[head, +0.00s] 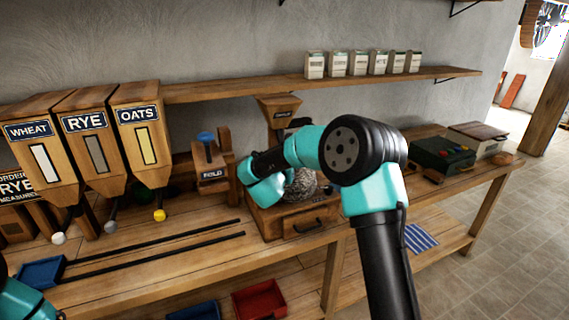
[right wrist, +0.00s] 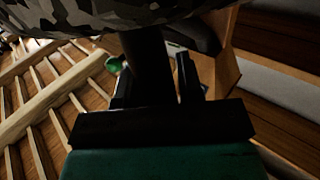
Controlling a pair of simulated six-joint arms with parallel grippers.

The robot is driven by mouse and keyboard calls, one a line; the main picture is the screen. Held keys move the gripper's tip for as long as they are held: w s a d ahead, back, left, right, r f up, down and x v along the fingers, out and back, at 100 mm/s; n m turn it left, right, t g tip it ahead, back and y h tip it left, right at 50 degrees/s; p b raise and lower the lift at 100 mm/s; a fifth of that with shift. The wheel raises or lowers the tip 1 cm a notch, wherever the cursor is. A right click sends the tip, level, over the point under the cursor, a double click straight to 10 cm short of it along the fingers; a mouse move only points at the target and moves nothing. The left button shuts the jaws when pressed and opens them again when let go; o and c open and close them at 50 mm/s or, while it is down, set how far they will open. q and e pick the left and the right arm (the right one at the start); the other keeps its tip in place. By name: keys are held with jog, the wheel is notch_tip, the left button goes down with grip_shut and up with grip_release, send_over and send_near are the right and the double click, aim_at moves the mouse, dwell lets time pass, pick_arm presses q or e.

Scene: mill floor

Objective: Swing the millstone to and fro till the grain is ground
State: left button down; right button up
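The millstone (head: 303,184), a round speckled grey stone, sits in the wooden mill on the bench, partly hidden behind my right arm. The mill has a hopper (head: 279,107) above and a drawer (head: 310,222) in front. In the right wrist view the stone (right wrist: 100,14) shows as a mottled grey mass at the top. My right gripper (right wrist: 153,62) has a finger on each side of a dark upright handle (right wrist: 147,48) and appears closed on it. In the head view its fingers are hidden. Only part of my left arm shows at the bottom left corner.
Wheat (head: 40,155), rye (head: 95,148) and oats (head: 145,140) bins stand at the left. A blue tray (head: 40,272) lies front left; a red tray (head: 260,299) sits lower. A green box (head: 443,154) stands right.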

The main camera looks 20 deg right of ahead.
jog(key=o, duration=0.3)
jog(key=v, duration=1.7)
jog(key=shift+s, duration=0.15)
jog(key=shift+a, duration=0.15)
